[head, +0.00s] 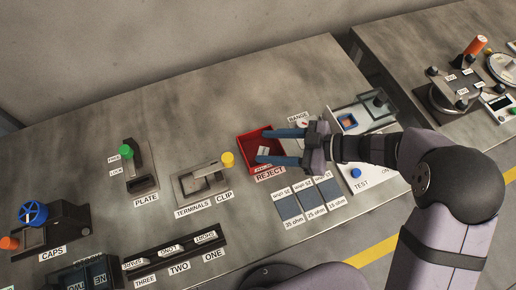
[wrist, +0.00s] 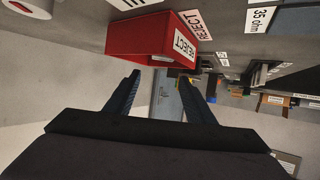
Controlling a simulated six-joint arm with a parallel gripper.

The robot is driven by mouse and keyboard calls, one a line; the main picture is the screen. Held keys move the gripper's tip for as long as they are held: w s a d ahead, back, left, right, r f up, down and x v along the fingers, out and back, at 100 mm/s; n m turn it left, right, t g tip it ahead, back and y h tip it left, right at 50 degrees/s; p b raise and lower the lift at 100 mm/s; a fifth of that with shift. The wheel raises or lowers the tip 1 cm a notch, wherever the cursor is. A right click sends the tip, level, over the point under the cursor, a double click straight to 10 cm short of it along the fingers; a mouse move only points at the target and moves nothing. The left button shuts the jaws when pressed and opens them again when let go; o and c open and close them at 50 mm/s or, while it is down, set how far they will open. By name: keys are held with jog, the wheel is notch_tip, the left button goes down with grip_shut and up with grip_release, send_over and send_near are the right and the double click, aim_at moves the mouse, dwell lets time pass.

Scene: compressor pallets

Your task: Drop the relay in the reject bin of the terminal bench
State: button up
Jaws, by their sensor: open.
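The red reject bin (head: 246,153) stands on the terminal bench with a REJECT label at its front. It also shows in the wrist view (wrist: 140,38), just beyond the fingertips. My gripper (head: 262,146) is open, its two blue fingers reaching over the bin from the right. Both fingers also show in the wrist view (wrist: 159,76), with nothing gripped between them. A small pale block (head: 263,151) shows between the fingers in the head view and appears to lie inside the bin. It may be the relay, but it is too small to be sure.
A test station (head: 358,172) stands right of the bin, under my arm. Resistor pads (head: 308,202) lie in front. The clip and terminal fixture (head: 200,186) is at the left, with the plate fixture (head: 140,170) beyond. The bench behind the bin is clear.

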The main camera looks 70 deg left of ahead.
jog(key=b+v, duration=0.1)
jog(key=v, duration=0.6)
jog(key=shift+w, duration=0.1)
dwell(0.5)
